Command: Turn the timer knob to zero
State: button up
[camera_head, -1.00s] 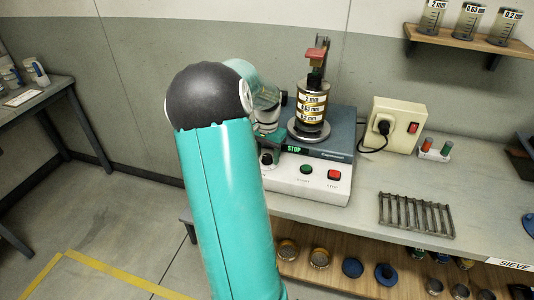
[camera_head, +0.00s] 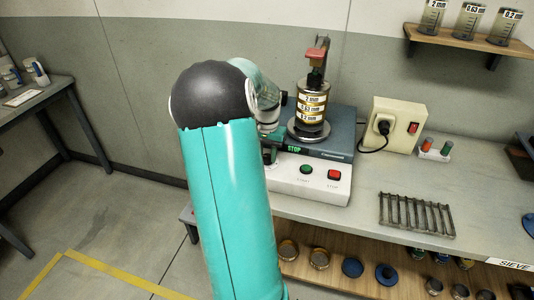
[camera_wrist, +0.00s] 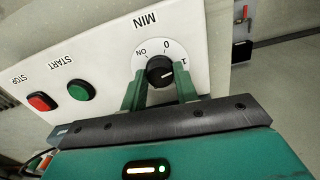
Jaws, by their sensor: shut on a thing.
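The timer knob (camera_wrist: 160,71) is a small black dial on a white panel in the wrist view. The dial face carries ON, 0 and 1, with MIN beside it. A pale mark on the knob points to the right, roughly toward the 1 side. My gripper (camera_wrist: 164,82) has its two green fingers on either side of the knob and is shut on it. In the head view my gripper (camera_head: 269,146) is at the left end of the sieve shaker's front panel (camera_head: 312,186), and the knob is mostly hidden there.
A green START button (camera_wrist: 80,90) and a red STOP button (camera_wrist: 41,102) sit beside the knob. A sieve stack (camera_head: 310,107) stands on the shaker. A socket box (camera_head: 397,124) and a metal rack (camera_head: 416,215) are to the right on the bench.

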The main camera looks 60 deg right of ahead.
aim_at(267, 157)
jog(key=n, duration=0.9)
jog(key=shift+n, duration=0.4)
jog(key=o, duration=1)
jog(key=shift+r, duration=0.1)
notch_tip(267, 157, up, 14)
jog(key=shift+f, duration=0.15)
dwell(0.4)
